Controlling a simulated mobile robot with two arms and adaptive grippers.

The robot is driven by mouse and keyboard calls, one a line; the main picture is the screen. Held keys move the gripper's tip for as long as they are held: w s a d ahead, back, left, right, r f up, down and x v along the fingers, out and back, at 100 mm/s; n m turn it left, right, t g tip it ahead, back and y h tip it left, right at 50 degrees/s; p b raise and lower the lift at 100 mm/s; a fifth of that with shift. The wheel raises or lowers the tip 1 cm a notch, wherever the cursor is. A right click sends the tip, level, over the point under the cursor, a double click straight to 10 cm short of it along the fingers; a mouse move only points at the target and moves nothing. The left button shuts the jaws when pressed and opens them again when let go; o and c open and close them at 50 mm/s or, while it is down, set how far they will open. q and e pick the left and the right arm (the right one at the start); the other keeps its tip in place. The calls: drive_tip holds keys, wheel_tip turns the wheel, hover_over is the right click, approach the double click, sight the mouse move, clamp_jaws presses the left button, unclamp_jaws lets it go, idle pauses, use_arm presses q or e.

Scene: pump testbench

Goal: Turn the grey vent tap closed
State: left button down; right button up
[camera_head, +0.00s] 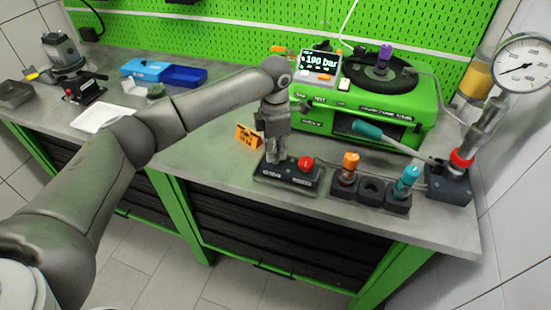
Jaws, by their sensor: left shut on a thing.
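A dark valve block (288,178) with light labels lies near the front of the bench. A red knob (305,164) stands on its right part. My left gripper (276,158) points down over the block's left part, beside the red knob, and is shut on the grey vent tap. The fingers hide the tap, so I cannot tell how far it is turned. My right gripper is not in view.
A green test unit (370,105) with a display reading 190 bar (318,63) stands behind. An orange sign (248,136) is left of the block. A dark holder (371,189) with orange and teal parts is to the right, near a pressure gauge (525,64).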

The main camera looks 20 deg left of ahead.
use_arm(q)
drive_tip(key=m+b, duration=0.3)
drive_tip(key=shift+f+m, duration=0.2)
drive_tip(key=shift+m, duration=0.1)
drive_tip(key=shift+r+m+b, duration=0.15)
drive_tip(key=shift+m+b, duration=0.9)
drive_tip(key=shift+m, duration=0.35)
drive_tip(key=c, duration=1.5)
unclamp_jaws()
drive_tip(key=shift+r, duration=0.15)
wheel_tip(320, 180, up, 12)
